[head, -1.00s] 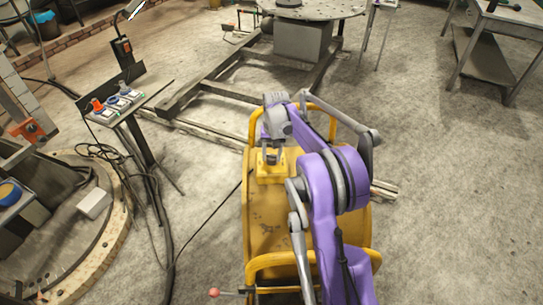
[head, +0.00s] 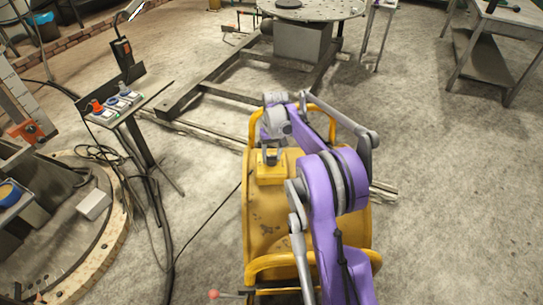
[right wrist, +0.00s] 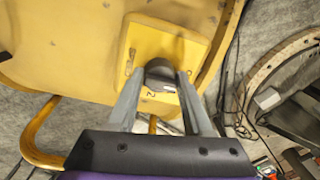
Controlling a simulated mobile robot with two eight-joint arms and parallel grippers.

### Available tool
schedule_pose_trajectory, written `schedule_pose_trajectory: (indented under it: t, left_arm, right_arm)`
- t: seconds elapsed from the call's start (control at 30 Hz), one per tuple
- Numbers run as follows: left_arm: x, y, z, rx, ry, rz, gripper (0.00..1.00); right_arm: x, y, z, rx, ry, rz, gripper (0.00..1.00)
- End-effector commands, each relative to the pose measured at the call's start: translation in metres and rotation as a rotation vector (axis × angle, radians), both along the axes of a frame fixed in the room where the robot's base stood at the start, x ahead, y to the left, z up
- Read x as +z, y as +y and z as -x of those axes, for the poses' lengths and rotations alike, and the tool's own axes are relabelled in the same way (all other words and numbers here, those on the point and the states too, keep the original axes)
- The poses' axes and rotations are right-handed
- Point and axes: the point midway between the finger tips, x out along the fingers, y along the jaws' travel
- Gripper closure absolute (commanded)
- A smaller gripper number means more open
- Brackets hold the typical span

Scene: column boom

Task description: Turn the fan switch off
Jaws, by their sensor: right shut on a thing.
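The large yellow drum fan (head: 260,222) stands on the floor in the middle of the head view. A yellow switch box (head: 272,178) sits on its top and also shows in the right wrist view (right wrist: 188,58). A dark rounded switch knob (right wrist: 158,72) stands out from the box. My right gripper (head: 271,156) reaches over the fan to the box. In the right wrist view its two fingers (right wrist: 158,80) are shut on the knob, one on each side. The knob's setting cannot be read. My left gripper is not in view.
A small stand (head: 146,103) with sockets and coloured plugs is on the left. Cables (head: 168,240) run over the floor beside the fan. A metal frame (head: 200,90) lies behind it. The floor to the right is clear up to a grey table (head: 478,65).

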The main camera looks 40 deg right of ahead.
Motion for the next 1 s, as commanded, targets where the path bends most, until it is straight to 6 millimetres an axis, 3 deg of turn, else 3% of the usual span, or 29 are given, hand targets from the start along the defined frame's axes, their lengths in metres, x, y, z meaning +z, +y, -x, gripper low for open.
schedule_pose_trajectory:
  t: [0.03,0.07,0.2,0.57,1.0]
  left_arm:
    - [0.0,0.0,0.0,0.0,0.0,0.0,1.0]
    - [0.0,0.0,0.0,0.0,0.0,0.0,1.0]
    - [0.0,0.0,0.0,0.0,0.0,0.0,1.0]
    - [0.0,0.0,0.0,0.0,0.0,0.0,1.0]
    - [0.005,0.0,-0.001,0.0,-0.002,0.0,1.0]
  right_arm:
    - [0.0,-0.001,0.0,0.001,-0.001,0.001,1.0]
    - [0.0,-0.001,0.0,0.001,-0.001,0.001,0.44]
    - [0.0,0.0,0.0,0.0,-0.001,0.0,0.22]
    - [0.006,0.0,0.0,0.0,-0.002,0.001,0.22]
    - [0.086,-0.004,0.002,0.0,-0.002,0.001,0.22]
